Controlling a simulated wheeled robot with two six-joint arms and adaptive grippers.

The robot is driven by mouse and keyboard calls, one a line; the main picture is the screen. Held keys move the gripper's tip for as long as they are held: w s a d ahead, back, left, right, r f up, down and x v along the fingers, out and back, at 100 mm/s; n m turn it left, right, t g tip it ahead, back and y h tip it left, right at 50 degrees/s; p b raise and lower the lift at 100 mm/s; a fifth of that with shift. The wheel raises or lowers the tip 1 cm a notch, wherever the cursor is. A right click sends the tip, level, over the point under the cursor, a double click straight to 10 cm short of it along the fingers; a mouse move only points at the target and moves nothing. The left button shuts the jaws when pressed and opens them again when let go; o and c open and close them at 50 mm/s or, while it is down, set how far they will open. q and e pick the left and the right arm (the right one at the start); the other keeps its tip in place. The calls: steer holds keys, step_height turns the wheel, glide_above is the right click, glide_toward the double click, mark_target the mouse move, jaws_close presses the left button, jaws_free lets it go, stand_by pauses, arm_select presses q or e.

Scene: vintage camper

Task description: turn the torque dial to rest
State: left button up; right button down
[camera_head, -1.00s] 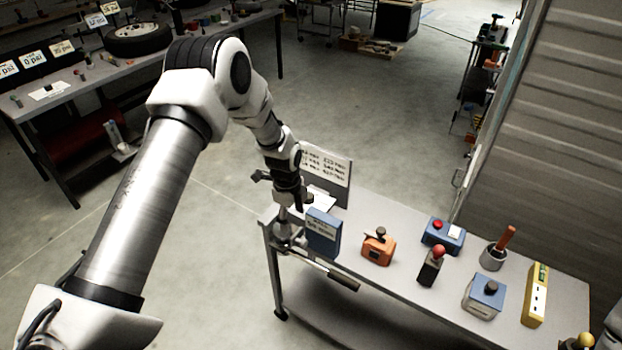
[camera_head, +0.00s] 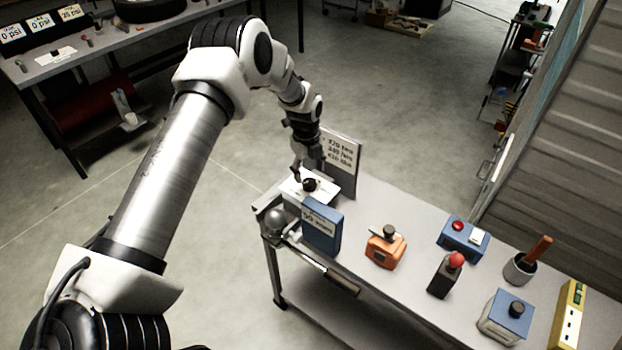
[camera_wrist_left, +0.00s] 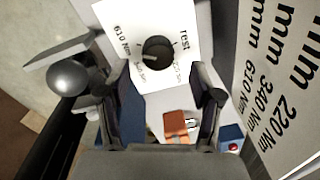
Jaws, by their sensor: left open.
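The torque dial is a black round knob (camera_head: 309,185) on a white plate (camera_head: 294,188) at the far left end of the workbench. In the left wrist view the knob (camera_wrist_left: 158,54) sits among printed marks including "rest" and "610 Nm". A pale line on it seems to point left, away from "rest"; its exact setting is hard to tell. My left gripper (camera_head: 308,163) is just above the dial. In the wrist view its open fingers (camera_wrist_left: 168,85) are apart and empty, with the knob beyond them, not gripped. My right gripper is not in view.
A grey board with printed torque values (camera_head: 341,160) stands close behind the dial. A blue display box (camera_head: 322,226) stands just in front. An orange device (camera_head: 386,250), a red-knobbed lever (camera_head: 446,274) and other controls stand further right. A metal ball (camera_wrist_left: 76,78) is left of the dial.

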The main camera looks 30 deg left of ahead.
mark_target(309, 182)
arm_select(q)
step_height(309, 182, down, 4)
steer(key=shift+s+r+p, duration=0.15)
steer(key=shift+r+p, duration=0.1)
steer(key=shift+p, duration=0.2)
steer(key=shift+f, duration=0.3)
steer(key=c, duration=1.1)
